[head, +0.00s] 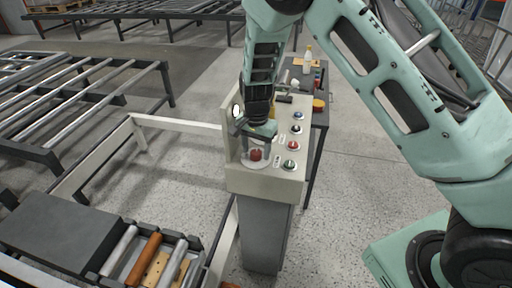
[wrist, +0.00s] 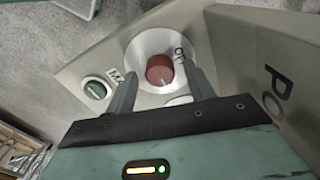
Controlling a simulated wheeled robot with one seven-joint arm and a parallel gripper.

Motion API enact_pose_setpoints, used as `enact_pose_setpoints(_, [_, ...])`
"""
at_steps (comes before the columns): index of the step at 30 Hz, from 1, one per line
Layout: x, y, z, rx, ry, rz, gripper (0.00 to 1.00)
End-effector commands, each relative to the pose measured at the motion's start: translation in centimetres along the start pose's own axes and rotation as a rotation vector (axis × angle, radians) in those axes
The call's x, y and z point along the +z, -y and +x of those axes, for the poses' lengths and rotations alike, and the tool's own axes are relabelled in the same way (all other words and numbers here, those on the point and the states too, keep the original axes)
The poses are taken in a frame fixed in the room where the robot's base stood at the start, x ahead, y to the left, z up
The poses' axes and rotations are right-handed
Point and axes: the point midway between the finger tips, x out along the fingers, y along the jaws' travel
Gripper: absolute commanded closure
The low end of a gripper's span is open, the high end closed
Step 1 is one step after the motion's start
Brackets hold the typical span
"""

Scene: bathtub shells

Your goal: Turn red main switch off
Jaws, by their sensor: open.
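The red main switch (head: 256,154) is a round red knob on a pale round plate, at the front left of the control box's top panel. In the wrist view the red knob (wrist: 160,70) carries a pale pointer line, and part of an "on/off" style label shows beside it, not fully readable. My gripper (wrist: 160,85) is open, with its two fingers on either side of the knob's near edge. I cannot tell whether they touch it. In the head view my gripper (head: 256,136) is just above and behind the knob.
The beige control box (head: 265,183) stands on a grey pedestal. Its panel also has a green button (head: 290,165), a red button (head: 293,146) and others further back. A table with bottles stands behind. Roller conveyors (head: 90,95) fill the left; floor is open at right.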

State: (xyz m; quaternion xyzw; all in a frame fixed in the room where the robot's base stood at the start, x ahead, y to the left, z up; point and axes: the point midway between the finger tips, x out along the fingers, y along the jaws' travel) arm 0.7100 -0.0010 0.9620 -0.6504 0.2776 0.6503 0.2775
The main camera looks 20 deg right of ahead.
Motion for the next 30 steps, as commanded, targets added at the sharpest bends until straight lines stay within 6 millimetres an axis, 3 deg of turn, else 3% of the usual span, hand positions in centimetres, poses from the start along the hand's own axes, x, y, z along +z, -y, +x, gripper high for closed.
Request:
enact_pose_setpoints(5, [0.0, 0.01, -0.01, 0.0, 0.0, 0.0, 0.49])
enact_pose_setpoints(9, [0.0, 0.01, -0.02, 0.0, 0.0, 0.0, 0.88])
enact_pose_setpoints(10, [0.0, 0.01, -0.02, 0.0, 0.0, 0.0, 0.91])
enact_pose_setpoints(20, [0.0, 0.01, -0.02, -0.001, 0.001, -0.032, 0.91])
enact_pose_setpoints(30, [0.0, 0.04, 0.03, -0.001, 0.002, -0.243, 0.91])
